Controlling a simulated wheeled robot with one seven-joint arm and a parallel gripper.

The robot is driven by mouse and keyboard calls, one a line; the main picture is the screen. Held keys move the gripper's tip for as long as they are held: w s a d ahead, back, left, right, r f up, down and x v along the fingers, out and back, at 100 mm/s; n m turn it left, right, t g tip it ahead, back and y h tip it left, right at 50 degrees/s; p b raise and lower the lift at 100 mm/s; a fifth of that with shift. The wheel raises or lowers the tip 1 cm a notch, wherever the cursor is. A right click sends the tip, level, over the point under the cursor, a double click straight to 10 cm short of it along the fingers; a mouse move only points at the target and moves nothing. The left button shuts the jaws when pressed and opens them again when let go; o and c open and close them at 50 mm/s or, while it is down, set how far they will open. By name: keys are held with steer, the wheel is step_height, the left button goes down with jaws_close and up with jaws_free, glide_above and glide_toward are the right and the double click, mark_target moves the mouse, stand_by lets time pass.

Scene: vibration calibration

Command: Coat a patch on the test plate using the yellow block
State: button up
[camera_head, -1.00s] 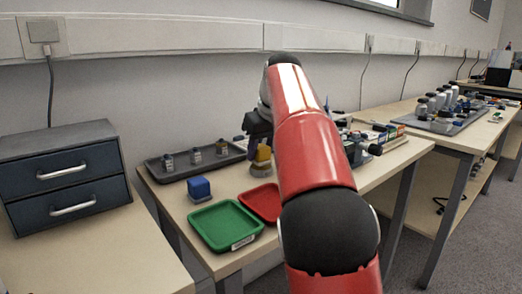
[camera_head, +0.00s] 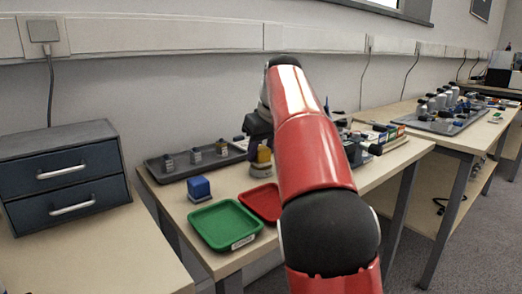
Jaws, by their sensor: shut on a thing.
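The yellow block (camera_head: 263,154) is just left of my red arm, held in my gripper (camera_head: 260,141), whose dark fingers point down. The fingers are small and partly hidden, but they appear shut on the block's top. Directly below the block is a round grey-beige piece (camera_head: 261,171); I cannot tell whether the two touch. I cannot make out for certain which thing is the test plate, or any coated patch. My arm covers the area right of the block.
A blue block (camera_head: 199,189) stands on the table, left of the yellow block. A green tray (camera_head: 225,226) and a partly hidden red tray (camera_head: 260,203) lie in front. A dark tray (camera_head: 170,176) with several small bottles is behind. A drawer unit (camera_head: 62,175) stands far left.

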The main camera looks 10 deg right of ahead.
mark_target(261, 148)
steer(key=shift+f, duration=0.55)
stand_by(1.4)
step_height(261, 148, up, 7)
steer(key=p, duration=0.8)
steer(key=shift+r, duration=0.2)
stand_by(0.6)
